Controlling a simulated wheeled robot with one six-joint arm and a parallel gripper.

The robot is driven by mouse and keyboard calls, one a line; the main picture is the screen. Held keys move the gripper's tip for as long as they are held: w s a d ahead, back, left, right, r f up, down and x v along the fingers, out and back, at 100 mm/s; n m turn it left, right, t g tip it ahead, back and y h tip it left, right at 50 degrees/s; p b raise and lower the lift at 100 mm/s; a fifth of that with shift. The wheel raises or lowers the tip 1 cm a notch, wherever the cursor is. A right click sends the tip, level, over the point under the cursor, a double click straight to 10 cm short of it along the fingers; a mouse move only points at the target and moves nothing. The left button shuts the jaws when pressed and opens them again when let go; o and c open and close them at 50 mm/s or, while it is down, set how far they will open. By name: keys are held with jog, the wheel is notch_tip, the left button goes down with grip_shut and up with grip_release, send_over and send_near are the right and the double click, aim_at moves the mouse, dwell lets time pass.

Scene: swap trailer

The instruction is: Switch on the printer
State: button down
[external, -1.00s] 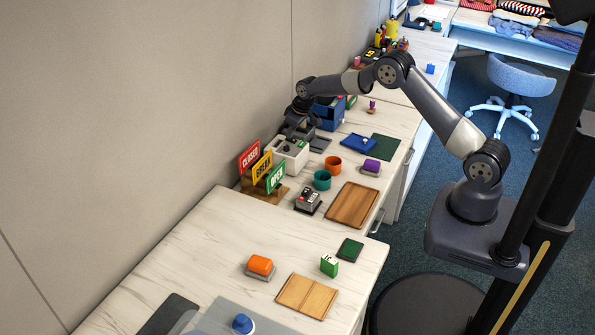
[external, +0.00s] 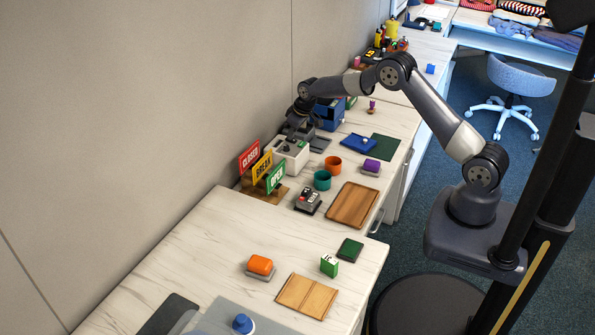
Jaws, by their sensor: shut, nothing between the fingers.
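A small white and dark box-shaped machine (external: 291,157), which looks like the printer, stands on the counter near the wall, right of the signs. My gripper (external: 290,137) is at the top of this machine, pointing down, with its fingers shut and empty. I cannot tell from this distance whether the fingertips touch it. The switch and any light on it are too small or hidden to make out.
CLOSED, BREAK and OPEN signs (external: 262,170) stand close on the left. A blue box (external: 331,114) stands just behind my gripper. Teal (external: 322,180) and orange (external: 333,164) cups, a grey device (external: 308,200) and a wooden tray (external: 353,205) lie in front.

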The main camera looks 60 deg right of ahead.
jog(key=shift+s+f, duration=0.2)
jog(key=shift+s, duration=0.3)
jog(key=shift+r, duration=0.1)
jog(key=shift+r, duration=0.35)
jog(key=v, duration=1.3)
jog(key=shift+w+r+b, duration=0.25)
jog(key=shift+r+b, duration=0.05)
jog(key=shift+b, duration=0.05)
jog(key=shift+w, duration=0.1)
jog(key=shift+w+r, duration=0.2)
jog(key=shift+w, duration=0.45)
